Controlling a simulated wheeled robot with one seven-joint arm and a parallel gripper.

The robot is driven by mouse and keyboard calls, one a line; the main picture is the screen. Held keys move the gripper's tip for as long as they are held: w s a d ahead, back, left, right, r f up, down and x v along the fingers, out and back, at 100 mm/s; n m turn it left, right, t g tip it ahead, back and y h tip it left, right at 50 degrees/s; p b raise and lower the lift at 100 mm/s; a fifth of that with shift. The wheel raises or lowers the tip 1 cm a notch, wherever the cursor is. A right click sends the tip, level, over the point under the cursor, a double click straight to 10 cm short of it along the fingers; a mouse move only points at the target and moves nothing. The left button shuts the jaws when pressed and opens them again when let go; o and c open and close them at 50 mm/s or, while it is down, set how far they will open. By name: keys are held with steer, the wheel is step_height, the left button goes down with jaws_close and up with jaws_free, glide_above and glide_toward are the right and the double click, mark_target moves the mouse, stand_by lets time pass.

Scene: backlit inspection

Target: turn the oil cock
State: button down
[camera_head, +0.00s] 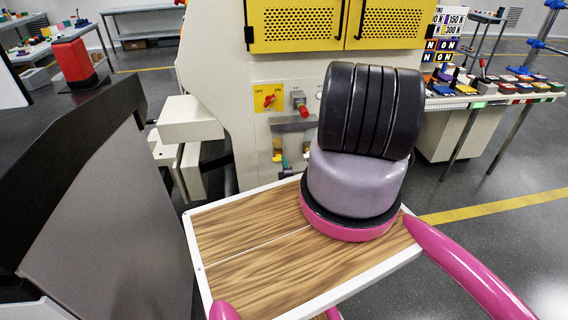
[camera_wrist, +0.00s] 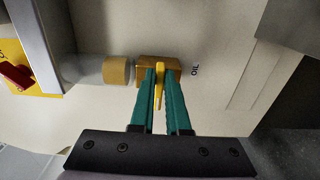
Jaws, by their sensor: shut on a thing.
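In the wrist view the oil cock (camera_wrist: 147,61) is a brass body on the pale machine wall, beside a dark "OIL" label (camera_wrist: 195,70). Its thin yellow lever (camera_wrist: 159,88) reaches from the body toward my gripper. My gripper (camera_wrist: 159,78) has two teal fingers, one on each side of the lever. They are shut on it, with the fingertips close to the brass body. The lever's tip shows between the fingers. In the head view my own arm blocks much of this area, and I cannot clearly make out the cock there.
A clear cylinder with a brass end (camera_wrist: 116,70) sits left of the cock. A red switch on a yellow plate (camera_head: 268,98) and a red button (camera_head: 303,110) are on the machine front. Yellow perforated doors (camera_head: 300,25) are above. A bench with coloured parts (camera_head: 490,100) stands right.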

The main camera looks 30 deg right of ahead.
stand_by(0.4)
steer(key=c, duration=0.9)
jaws_free()
steer(key=shift+s, duration=0.15)
steer(key=v, duration=1)
steer(key=shift+s, duration=0.3)
